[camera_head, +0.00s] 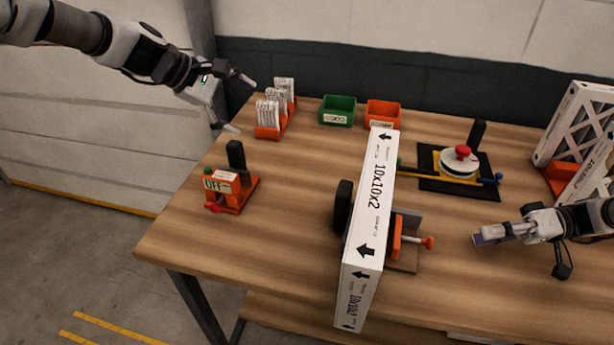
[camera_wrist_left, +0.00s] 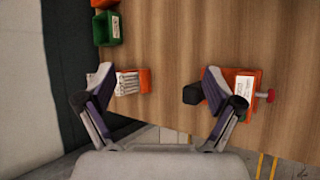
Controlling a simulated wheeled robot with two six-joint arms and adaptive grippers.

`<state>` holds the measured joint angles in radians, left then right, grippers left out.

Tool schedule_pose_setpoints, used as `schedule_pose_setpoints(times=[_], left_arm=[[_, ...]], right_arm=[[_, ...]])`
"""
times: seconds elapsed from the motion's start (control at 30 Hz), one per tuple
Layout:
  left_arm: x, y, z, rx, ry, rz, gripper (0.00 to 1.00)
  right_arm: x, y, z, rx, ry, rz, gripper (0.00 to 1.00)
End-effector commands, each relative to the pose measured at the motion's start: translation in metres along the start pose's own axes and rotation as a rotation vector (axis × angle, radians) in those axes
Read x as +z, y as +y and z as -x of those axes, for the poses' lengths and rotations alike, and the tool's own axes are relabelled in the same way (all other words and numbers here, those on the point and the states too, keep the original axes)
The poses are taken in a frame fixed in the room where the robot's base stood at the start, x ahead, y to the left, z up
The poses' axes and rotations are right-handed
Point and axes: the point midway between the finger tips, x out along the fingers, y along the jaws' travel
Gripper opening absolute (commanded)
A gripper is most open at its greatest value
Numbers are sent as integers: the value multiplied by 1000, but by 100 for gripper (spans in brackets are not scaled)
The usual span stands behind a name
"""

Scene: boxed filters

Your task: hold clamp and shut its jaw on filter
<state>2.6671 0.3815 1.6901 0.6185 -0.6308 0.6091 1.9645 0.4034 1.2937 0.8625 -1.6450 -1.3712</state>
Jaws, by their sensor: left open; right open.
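The filter (camera_head: 368,200) is a white box marked 10x10x2, standing on edge near the table's front in the head view. The clamp (camera_head: 397,237), with an orange body and an orange-ended screw handle, sits against or close to the filter's right side; the filter hides part of it, so I cannot tell whether its jaw touches. My left gripper (camera_head: 236,103) is open and empty, high at the table's back left, and its spread fingers also show in the left wrist view (camera_wrist_left: 158,78). My right gripper (camera_head: 492,235) is right of the clamp, apart from it, with nothing seen in it.
A black upright pad (camera_head: 342,207) stands left of the filter. An orange OFF device (camera_head: 225,190) and a rack of white packets (camera_head: 270,132) are at left. Green (camera_head: 337,110) and orange bins (camera_head: 382,114) stand behind. A black mat (camera_head: 430,184) bears a red-knobbed gauge. The front-left tabletop is clear.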

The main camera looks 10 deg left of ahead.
Motion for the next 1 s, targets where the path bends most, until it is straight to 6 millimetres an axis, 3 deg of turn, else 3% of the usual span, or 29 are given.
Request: schedule_pose_setpoints(times=[0.03,0.1,0.2,0.3,0.57,0.8,1.0], left_arm=[[13,-22,-30,-87,-85,68,92],[36,-47,-64,-188,-221,182,92],[67,-76,-101,-303,-406,340,92],[91,-93,-123,-371,-547,454,92],[116,-103,-145,-404,-633,522,92],[144,-111,-178,-402,-632,519,92],[154,-114,-190,-399,-631,521,92]], right_arm=[[0,0,0,0,0,0,42],[0,0,0,0,0,0,42],[0,0,0,0,0,0,42],[0,0,0,0,0,0,42],[0,0,0,0,0,0,42],[0,0,0,0,0,0,42],[0,0,0,0,0,0,42]])
